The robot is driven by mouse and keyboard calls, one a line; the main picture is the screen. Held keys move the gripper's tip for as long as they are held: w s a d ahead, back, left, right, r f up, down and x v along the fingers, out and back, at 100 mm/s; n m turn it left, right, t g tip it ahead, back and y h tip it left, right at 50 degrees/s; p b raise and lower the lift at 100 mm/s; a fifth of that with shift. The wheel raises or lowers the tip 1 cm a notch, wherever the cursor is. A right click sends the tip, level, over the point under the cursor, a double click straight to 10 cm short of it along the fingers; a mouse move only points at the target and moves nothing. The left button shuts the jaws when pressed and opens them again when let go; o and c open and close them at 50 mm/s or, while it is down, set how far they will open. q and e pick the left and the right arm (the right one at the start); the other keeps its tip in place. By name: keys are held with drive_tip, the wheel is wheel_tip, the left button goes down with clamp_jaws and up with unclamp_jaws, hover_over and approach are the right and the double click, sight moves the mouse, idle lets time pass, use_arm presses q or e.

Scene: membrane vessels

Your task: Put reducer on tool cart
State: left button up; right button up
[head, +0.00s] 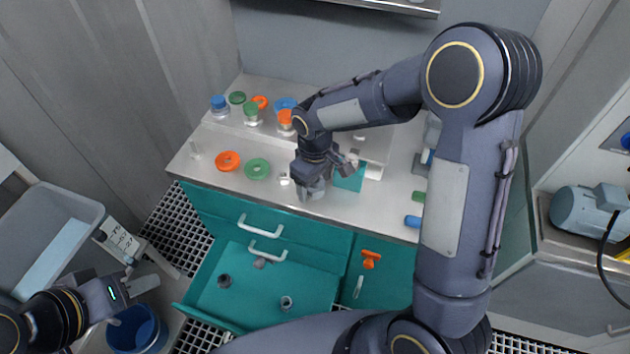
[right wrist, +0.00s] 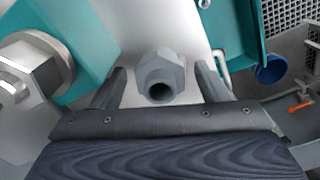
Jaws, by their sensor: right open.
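A grey hex-bodied fitting with a round bore, which looks like the reducer (right wrist: 161,76), stands on the pale worktop in the right wrist view. My right gripper (head: 325,182) is low over the worktop of the teal-drawered bench. In the right wrist view its open fingers (right wrist: 162,88) lie on either side of the fitting, with visible gaps. In the head view the gripper largely hides the fitting. My left gripper (head: 128,288) is at the lower left, apart from the bench; its jaw opening is unclear. I cannot tell surely which thing is the tool cart; a grey tray (head: 88,208) stands at the left.
A teal block with a metal hex part (right wrist: 38,70) is close beside the right gripper. Orange (head: 228,160) and green (head: 257,169) rings and capped bottles are on the worktop (head: 205,178). An open teal drawer (head: 250,300) holds small grey fittings. A blue bucket (head: 138,332) is below.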

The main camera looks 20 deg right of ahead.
drive_tip(key=shift+r, duration=0.1)
wheel_tip(320, 180, up, 11)
drive_tip(key=shift+r, duration=0.1)
drive_tip(key=s+d+r+m+t+y, duration=0.1)
drive_tip(key=s+d+r+m, duration=0.15)
drive_tip(key=s, duration=0.25)
drive_tip(key=s+d+r+m+t+y, duration=0.1)
drive_tip(key=s+d+r+y, duration=0.1)
drive_tip(key=s+d+r, duration=0.3)
drive_tip(key=s+f+m+t, duration=0.3)
drive_tip(key=s+f+m, duration=0.1)
drive_tip(key=s, duration=0.7)
drive_tip(key=shift+s+a+f+m+t+y, duration=0.2)
drive_tip(key=shift+s+f+m+t+y, duration=0.1)
drive_tip(key=shift+m+y, duration=0.15)
